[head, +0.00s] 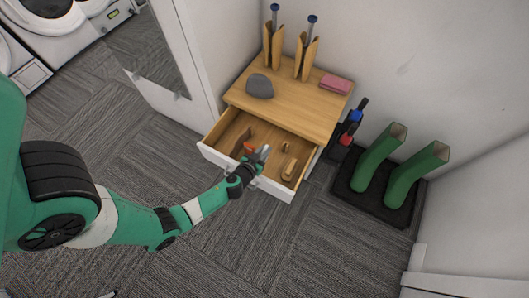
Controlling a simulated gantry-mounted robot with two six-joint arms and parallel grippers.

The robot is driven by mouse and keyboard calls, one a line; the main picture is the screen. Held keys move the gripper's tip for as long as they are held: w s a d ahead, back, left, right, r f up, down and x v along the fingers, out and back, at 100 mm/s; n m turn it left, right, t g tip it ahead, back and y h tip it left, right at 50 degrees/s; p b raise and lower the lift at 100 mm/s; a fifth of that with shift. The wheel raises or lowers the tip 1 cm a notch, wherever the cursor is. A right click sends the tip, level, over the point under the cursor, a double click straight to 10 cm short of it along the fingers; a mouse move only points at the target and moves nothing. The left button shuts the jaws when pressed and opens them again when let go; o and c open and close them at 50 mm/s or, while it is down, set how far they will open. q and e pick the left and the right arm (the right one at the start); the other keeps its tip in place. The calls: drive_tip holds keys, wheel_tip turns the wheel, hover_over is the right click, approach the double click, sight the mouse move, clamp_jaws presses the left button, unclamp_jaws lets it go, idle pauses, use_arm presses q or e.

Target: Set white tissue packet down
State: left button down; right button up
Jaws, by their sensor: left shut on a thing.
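My left gripper (262,155) reaches in from the left and is over the open drawer (214,155) of a small wooden cabinet. It is shut on a small pale thing at its fingertips, which I take to be the white tissue packet (265,149). The gripper hides much of the packet, and I cannot tell whether it touches the drawer floor. A brown item (242,139), a red item (249,149) and a tan wooden item (289,169) lie in the drawer around the gripper. My right gripper is not in view.
On the cabinet top (295,104) are a grey rounded thing (260,86), a folded pink cloth (336,84) and two wooden holders (307,57). Green boots (410,175) stand on a black tray (355,200) at right. A white mirrored door (150,50) stands left of the cabinet.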

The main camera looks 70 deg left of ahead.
use_arm(q)
drive_tip(key=shift+f+b, duration=0.95)
drive_tip(key=shift+f, duration=0.7)
drive_tip(key=c, duration=0.8)
unclamp_jaws()
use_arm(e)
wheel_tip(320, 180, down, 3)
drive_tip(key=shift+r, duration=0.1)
use_arm(q)
drive_tip(key=shift+r, duration=0.15)
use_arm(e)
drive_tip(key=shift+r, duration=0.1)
use_arm(q)
drive_tip(key=shift+r+p, duration=0.25)
drive_tip(key=shift+p, duration=0.2)
drive_tip(key=p+v, duration=0.2)
drive_tip(key=v, duration=0.8)
drive_tip(key=shift+s+d, duration=0.3)
drive_tip(key=shift+d, duration=0.05)
drive_tip(key=shift+s+d+r, duration=0.25)
drive_tip(key=shift+s, duration=0.2)
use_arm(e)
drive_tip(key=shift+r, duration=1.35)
